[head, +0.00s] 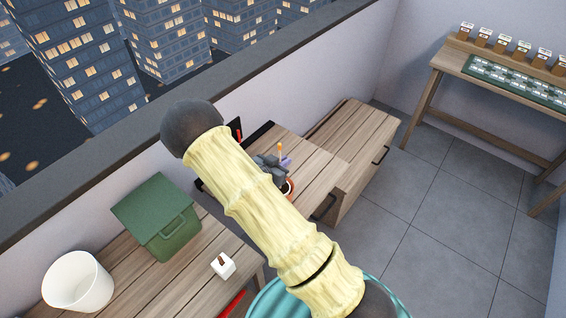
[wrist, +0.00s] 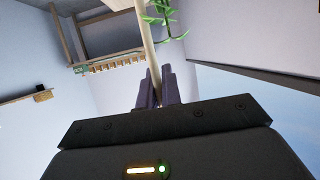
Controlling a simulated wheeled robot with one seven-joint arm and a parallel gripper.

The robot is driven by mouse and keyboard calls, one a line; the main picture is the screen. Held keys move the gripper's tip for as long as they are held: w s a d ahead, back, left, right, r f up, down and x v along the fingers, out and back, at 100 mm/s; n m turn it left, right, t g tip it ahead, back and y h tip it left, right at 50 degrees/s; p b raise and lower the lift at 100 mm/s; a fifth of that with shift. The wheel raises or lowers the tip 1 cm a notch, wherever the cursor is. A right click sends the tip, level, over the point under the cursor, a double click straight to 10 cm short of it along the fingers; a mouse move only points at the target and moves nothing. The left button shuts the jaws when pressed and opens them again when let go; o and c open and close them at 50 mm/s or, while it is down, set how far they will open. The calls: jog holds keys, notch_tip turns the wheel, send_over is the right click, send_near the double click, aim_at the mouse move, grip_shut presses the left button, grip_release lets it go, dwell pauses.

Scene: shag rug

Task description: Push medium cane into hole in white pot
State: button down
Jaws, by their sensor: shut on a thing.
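My gripper (wrist: 156,95) is shut on a pale cane (wrist: 148,45) with narrow green leaves at its upper part in the wrist view. The cane runs up between the two dark fingers and out of the top of the picture. In the head view my thick pale-yellow arm crosses the middle, and I cannot make out the gripper or the held cane clearly. A white pot (head: 76,284) stands on the wooden table at the lower left, apart from my arm. Its visible inside is plain white; no hole can be made out.
A green lidded box (head: 158,216) and a small white block (head: 222,265) with a brown top piece share the table (head: 140,283). A wooden cabinet (head: 352,140) stands behind my arm. A table at right holds a green tray (head: 515,80). Tiled floor (head: 440,230) is clear.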

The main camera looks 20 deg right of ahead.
jog(key=shift+f, duration=0.2)
jog(key=c, duration=1.6)
grip_release()
jog(key=shift+r, duration=0.1)
jog(key=b+v, duration=0.1)
jog(key=v, duration=1.1)
jog(key=shift+s, duration=0.1)
